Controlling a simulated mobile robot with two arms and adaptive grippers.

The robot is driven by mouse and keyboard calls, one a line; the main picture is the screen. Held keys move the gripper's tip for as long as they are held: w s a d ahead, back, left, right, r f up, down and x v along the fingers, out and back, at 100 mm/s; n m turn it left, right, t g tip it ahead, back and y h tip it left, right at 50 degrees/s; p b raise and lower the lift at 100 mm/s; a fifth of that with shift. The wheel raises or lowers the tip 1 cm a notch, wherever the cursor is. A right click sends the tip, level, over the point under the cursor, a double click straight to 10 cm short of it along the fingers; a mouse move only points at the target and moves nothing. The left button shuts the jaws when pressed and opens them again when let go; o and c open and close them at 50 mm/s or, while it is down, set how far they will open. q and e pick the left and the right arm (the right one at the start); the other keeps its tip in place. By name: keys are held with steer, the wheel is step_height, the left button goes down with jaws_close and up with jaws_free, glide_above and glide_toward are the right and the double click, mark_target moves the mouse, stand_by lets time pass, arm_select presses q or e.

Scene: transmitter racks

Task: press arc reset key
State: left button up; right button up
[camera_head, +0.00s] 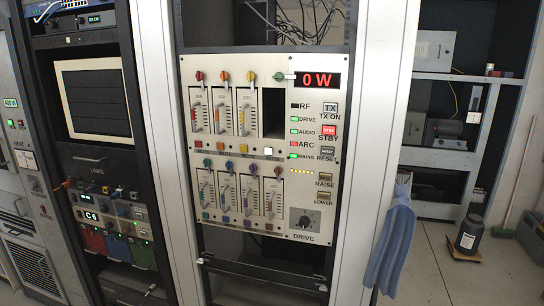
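The transmitter panel (262,145) stands upright in the middle rack, facing me. Its red display (318,80) reads 0 W. The ARC indicator (294,144) is lit red, while DRIVE, AUDIO and MAINS are lit green and RF is dark. The RESET key (327,153) is a small grey square at the right side of the panel, below the red STBY key (329,131) and the grey TX ON key (330,109). No key is covered by anything. Neither of my grippers shows in this view.
A dark rack with a monitor (95,98) stands to the left. A blue cloth-like item (392,245) hangs on the rack frame at the right. A dark container (468,233) stands on the floor at the far right. The space in front of the panel looks clear.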

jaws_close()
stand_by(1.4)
